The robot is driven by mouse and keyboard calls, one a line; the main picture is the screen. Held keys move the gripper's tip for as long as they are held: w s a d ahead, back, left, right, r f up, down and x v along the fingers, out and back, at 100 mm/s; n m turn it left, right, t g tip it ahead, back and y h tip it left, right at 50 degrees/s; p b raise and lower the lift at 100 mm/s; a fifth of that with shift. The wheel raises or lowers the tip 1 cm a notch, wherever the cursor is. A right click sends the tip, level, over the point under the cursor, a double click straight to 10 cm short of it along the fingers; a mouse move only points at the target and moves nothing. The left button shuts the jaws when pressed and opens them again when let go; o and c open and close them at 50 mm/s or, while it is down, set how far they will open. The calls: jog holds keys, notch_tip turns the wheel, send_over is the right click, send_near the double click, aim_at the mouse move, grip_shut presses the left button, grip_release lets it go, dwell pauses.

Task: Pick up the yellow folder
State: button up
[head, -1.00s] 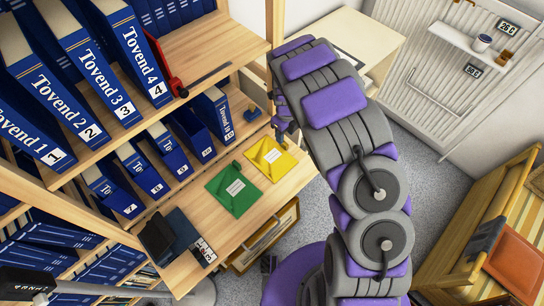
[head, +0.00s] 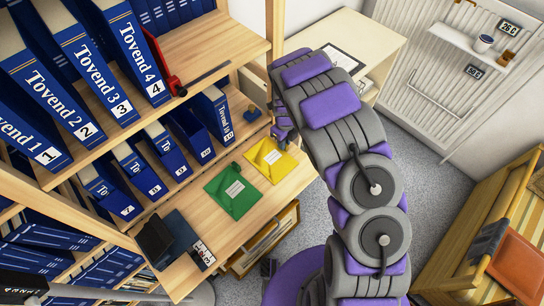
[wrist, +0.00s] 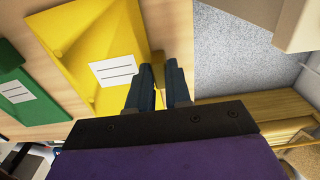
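The yellow folder (head: 270,161) lies flat on the wooden shelf, with a white label on it. It fills the upper left of the wrist view (wrist: 92,45), its right edge near the shelf edge. My gripper (wrist: 160,80) is at the folder's right edge, its two dark fingers apart with a gap between them. The left finger overlaps the folder's edge in the picture; whether it touches cannot be told. In the head view my gripper (head: 284,138) is beside the folder's upper right corner, partly hidden by my arm.
A green folder (head: 232,191) lies just left of the yellow one. Blue binders (head: 128,185) stand behind on the same shelf, and an upper shelf (head: 215,52) overhangs them. A dark box and cards (head: 202,255) sit at the lower left. Grey floor lies beyond the shelf edge.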

grip_shut()
jog(key=shift+r, duration=0.5)
jog(key=r, duration=0.1)
jog(key=r+p, duration=0.1)
jog(key=r, duration=0.1)
jog(key=shift+s, duration=0.25)
jog(key=s+d+p, duration=0.1)
jog(key=s, duration=0.4)
jog(key=s+d+p, duration=0.1)
jog(key=s, duration=0.3)
jog(key=s+d+r+p, duration=0.1)
jog(key=s, duration=0.4)
jog(key=shift+s, duration=0.45)
jog(key=shift+r, duration=0.1)
